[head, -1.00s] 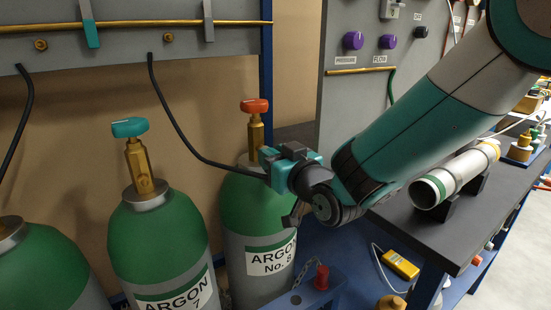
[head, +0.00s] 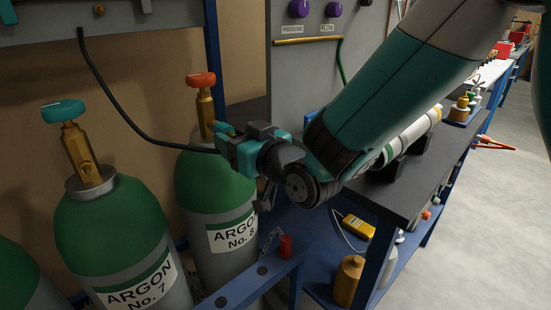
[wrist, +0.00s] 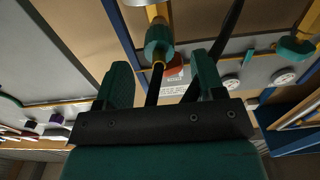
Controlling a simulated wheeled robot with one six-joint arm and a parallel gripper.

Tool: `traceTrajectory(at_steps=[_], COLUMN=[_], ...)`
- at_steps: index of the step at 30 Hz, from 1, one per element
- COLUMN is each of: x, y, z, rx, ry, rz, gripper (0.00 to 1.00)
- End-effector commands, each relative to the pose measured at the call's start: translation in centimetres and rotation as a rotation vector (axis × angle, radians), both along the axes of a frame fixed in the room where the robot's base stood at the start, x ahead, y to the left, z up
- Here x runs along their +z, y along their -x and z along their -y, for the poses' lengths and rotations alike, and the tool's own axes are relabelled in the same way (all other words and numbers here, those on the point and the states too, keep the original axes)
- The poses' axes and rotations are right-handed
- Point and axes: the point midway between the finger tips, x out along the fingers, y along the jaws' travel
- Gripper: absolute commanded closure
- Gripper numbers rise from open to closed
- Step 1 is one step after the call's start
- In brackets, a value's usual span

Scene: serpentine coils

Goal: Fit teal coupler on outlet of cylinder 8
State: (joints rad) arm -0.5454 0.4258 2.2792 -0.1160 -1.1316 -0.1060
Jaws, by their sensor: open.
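Cylinder 8 (head: 217,190) stands upright, green and grey, with a brass valve (head: 205,106) and a red handwheel (head: 201,79). My gripper (head: 226,140) is at the right of this valve, just below it. In the wrist view its teal fingers (wrist: 160,68) are apart. A teal coupler (wrist: 158,37) with a brass end shows between and just beyond the fingertips, in front of brass parts of the valve. The black hose (head: 131,118) runs from the panel to the gripper. The fingers hide the coupler in the head view, and I cannot tell whether it is seated on the outlet.
Cylinder 7 (head: 112,235), with a teal handwheel (head: 63,111), stands close on the left. A blue rack rail (head: 250,283) with a red knob (head: 285,245) runs in front. The dark bench (head: 420,190) with a white tube is at the right. Open floor (head: 490,230) lies beyond.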

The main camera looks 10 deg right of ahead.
Motion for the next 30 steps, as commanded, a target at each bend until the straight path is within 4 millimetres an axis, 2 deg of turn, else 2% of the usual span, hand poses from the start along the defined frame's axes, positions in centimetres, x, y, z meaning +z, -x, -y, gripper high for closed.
traceTrajectory(at_steps=[8, 21, 30], x=[-0.5, -0.5, -0.3], y=[6.2, 9.4, 10.6], z=[4.3, 6.3, 7.2], rx=[-0.003, 0.002, 0.000], ry=[-0.003, -0.005, 0.003], rz=[0.001, 0.007, -0.009], gripper=[0.37, 0.37, 0.37])
